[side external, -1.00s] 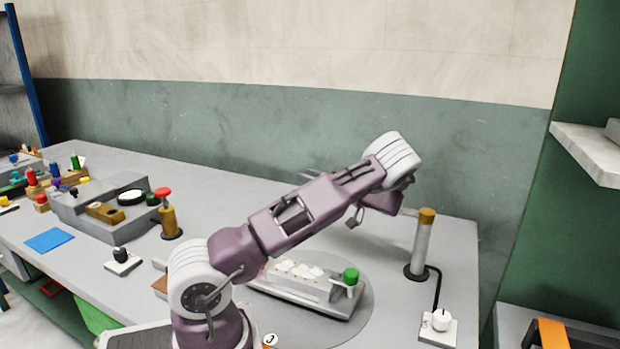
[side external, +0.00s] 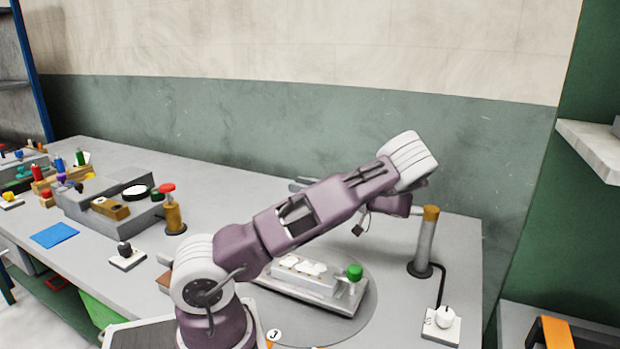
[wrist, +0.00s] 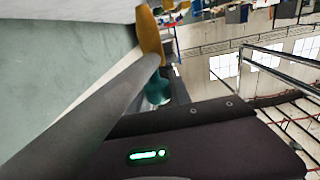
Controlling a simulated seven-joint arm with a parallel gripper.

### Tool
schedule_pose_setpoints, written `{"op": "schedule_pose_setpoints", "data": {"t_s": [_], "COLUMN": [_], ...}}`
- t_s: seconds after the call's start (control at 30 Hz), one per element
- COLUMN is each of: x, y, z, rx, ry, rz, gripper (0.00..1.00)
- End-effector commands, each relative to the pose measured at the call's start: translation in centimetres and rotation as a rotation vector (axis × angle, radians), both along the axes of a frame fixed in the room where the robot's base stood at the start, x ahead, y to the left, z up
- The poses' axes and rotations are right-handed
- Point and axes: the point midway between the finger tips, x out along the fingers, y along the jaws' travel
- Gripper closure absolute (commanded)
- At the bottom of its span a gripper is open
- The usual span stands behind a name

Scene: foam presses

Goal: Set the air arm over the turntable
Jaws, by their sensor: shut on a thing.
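The air arm's grey post (side external: 426,243) with a brown cap stands at the right of the bench. A thin grey piece (side external: 297,185) shows past my arm's far side, perhaps the air arm's free end. The turntable (side external: 357,325) is a flat grey disc left of the post, bearing a tray with white pieces and a green knob. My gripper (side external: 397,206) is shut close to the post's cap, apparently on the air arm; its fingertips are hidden. The wrist view shows a grey tube (wrist: 85,118), the brown cap and a teal piece (wrist: 157,89) beside my gripper's dark body.
A white knob box (side external: 441,325) is cabled to the post. A red-topped button post (side external: 172,212), a black-knobbed switch (side external: 126,257), a blue pad (side external: 54,235) and a grey block fixture (side external: 102,205) occupy the left. Bench behind the turntable looks mostly clear.

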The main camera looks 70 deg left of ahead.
Motion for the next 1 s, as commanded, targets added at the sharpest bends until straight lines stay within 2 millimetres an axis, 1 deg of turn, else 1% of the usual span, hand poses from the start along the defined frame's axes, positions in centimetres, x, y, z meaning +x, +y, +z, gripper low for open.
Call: {"op": "schedule_pose_setpoints", "data": {"t_s": [0.03,0.2,0.4,0.5,0.7,1.0], "x": [-0.5,-2.2,-3.5,-3.8,-4.1,-4.2], "y": [-1.0,-4.7,-8.4,-9.8,-11.5,-12.3], "z": [0.1,0.1,0.1,0.0,0.1,0.0], "rx": [0.001,0.002,0.001,0.001,0.001,0.0], "ry": [0.001,0.001,0.002,0.0,0.0,0.001], "rz": [0.033,0.162,0.286,0.332,0.39,0.415], "gripper": [1.0,1.0,1.0,1.0,1.0,1.0]}}
